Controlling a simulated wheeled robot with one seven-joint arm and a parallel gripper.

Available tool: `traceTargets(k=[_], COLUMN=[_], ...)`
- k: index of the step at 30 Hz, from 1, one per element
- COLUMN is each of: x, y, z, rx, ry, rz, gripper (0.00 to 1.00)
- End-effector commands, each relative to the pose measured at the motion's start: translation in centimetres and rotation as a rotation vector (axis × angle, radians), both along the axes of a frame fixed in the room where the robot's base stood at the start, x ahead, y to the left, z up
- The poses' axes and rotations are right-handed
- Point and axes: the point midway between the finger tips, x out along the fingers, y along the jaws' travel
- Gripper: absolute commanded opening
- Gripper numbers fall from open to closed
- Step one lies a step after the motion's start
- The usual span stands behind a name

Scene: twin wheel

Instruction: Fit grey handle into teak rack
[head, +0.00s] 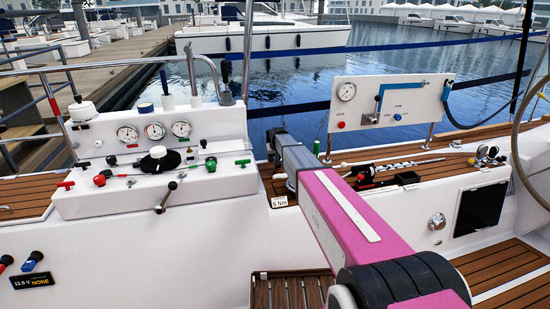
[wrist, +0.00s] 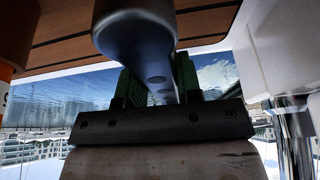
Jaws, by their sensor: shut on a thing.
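The grey handle (wrist: 138,38) is a smooth blue-grey bar with a wide rounded end near the top of the wrist view. It narrows away between the green finger pads of my gripper (wrist: 155,84), which is shut on it. My arm hides the gripper and handle in the head view. A slatted teak panel (head: 262,293) shows at the bottom middle of the head view, partly behind my arm; I cannot tell whether it is the teak rack. Teak planks (wrist: 60,33) run across the top of the wrist view, and I cannot tell whether the handle touches them.
A white console (head: 110,190) with gauges and levers stands left. A white panel (head: 400,92) with a gauge and blue pipe stands behind the right teak deck (head: 420,150), which carries a rope, fittings and a small black tray (head: 407,178). Water lies beyond the rail.

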Motion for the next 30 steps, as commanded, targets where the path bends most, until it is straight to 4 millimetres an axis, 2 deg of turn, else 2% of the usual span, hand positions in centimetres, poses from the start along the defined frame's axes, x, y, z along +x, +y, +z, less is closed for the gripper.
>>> traceTargets(k=[18, 19, 21, 22, 30], x=[0.0, 0.0, 0.0, 0.0, 0.0], y=[0.0, 0.0, 0.0, 0.0, 0.0], z=[-1.3, -1.3, -1.3, -1.3, -1.3], rx=[0.0, 0.0, 0.0, 0.0, 0.0], ry=[-0.001, -0.001, -0.001, -0.001, 0.0], rz=[0.0, 0.0, 0.0, 0.0, 0.0], gripper=[0.0, 0.36, 0.59, 0.62, 0.62])
